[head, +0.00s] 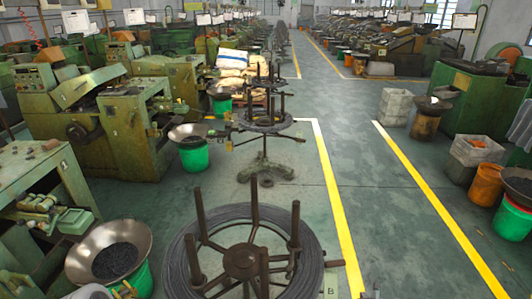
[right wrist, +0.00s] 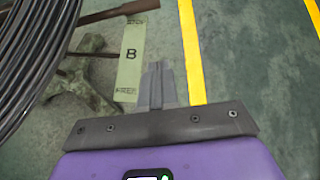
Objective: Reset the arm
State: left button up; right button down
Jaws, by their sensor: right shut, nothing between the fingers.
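My right gripper (right wrist: 157,72) is shut and empty in the right wrist view, its two grey fingers together. In the head view only a small tip of the right gripper (head: 370,294) shows at the bottom edge, right of the near wire coil. My left gripper cannot be made out in the head view.
The near wire coil (head: 180,257) on its rusty stand fills the bottom middle. A metal pan (head: 140,236) of dark parts stands at left, beside green machines (head: 135,117). The aisle between the yellow lines (head: 333,190) is clear. Buckets (head: 486,183) stand at right.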

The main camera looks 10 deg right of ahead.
jog(key=a+n+g+y, duration=0.2)
jog(key=a+n+y, duration=0.3)
jog(key=a+n, duration=1.15)
jog(key=s+a+r+n+g+y, duration=0.1)
jog(key=s+a, duration=0.2)
jog(key=a, duration=0.5)
jog(key=s+a+r+n+g+y, duration=0.1)
jog(key=s+a+n, duration=0.15)
jog(key=a, duration=0.55)
jog(key=s+a+r+n+g, duration=0.25)
jog(key=s+n, duration=0.45)
jog(key=s, duration=0.4)
jog(key=s+a+r+n+g, duration=0.2)
jog(key=s+a+n+g, duration=0.15)
jog(key=s+n, duration=0.6)
pick_arm(q)
notch_tip(320, 180, down, 8)
jog(key=b, duration=0.8)
jog(key=shift+w, duration=0.15)
pick_arm(e)
notch_tip(320, 180, down, 9)
jog(key=m, duration=0.2)
jog(key=shift+s+r, duration=0.2)
pick_arm(q)
jog(key=shift+r, duration=0.1)
jog(key=shift+d, duration=0.15)
pick_arm(e)
jog(key=shift+d, duration=0.1)
